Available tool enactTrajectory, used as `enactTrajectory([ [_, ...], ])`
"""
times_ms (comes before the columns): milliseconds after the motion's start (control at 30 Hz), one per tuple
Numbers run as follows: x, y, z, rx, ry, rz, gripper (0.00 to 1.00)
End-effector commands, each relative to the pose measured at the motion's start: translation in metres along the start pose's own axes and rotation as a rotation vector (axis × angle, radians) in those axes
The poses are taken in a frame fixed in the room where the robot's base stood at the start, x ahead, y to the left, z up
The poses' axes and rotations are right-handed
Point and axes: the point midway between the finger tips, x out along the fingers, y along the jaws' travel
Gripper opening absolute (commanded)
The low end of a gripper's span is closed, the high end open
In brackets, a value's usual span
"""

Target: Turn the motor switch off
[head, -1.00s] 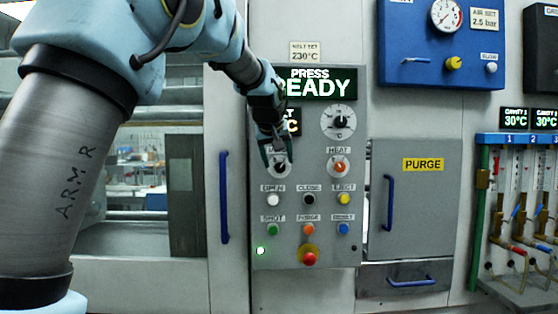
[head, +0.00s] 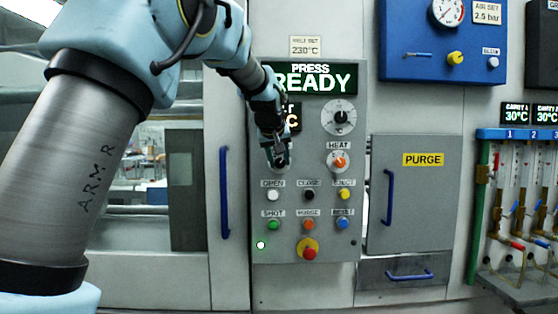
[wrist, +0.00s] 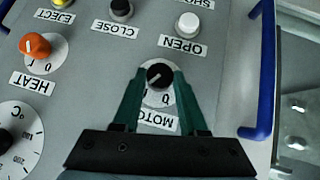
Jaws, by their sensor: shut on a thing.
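The motor switch is a small black rotary knob on a round white dial, in the wrist view (wrist: 159,74). Its label, partly hidden by my gripper, reads upside down there. In the head view the dial (head: 281,167) sits in the middle left of the grey control panel, mostly covered by my gripper. My gripper (head: 279,160) reaches down to it from above. In the wrist view its two green fingers (wrist: 158,80) stand on either side of the knob, shut on it. Marks 0 and I show at the dial's edge; the knob's exact pointing is unclear.
The orange-knobbed heat switch (head: 339,161) is close by on the right. Open (head: 273,194), close (head: 309,195) and eject (head: 344,194) buttons lie just below, and a red stop button (head: 309,253) lower. A blue door handle (head: 224,194) stands left.

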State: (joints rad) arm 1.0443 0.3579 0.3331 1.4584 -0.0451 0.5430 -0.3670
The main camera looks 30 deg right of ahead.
Motion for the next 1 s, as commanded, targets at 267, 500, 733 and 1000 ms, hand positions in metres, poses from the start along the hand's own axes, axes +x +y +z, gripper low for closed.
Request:
enactTrajectory([
  [267, -0.0001, -0.0001, 0.0, 0.0, 0.0, 0.0, 0.0],
  [500, 0.0005, -0.0007, 0.0005, -0.008, 0.0, 0.007, 0.0],
  [733, 0.0029, -0.0041, 0.0022, -0.067, 0.004, 0.063, 0.0],
  [1000, 0.0069, -0.0098, 0.0058, -0.216, 0.013, 0.211, 0.0],
])
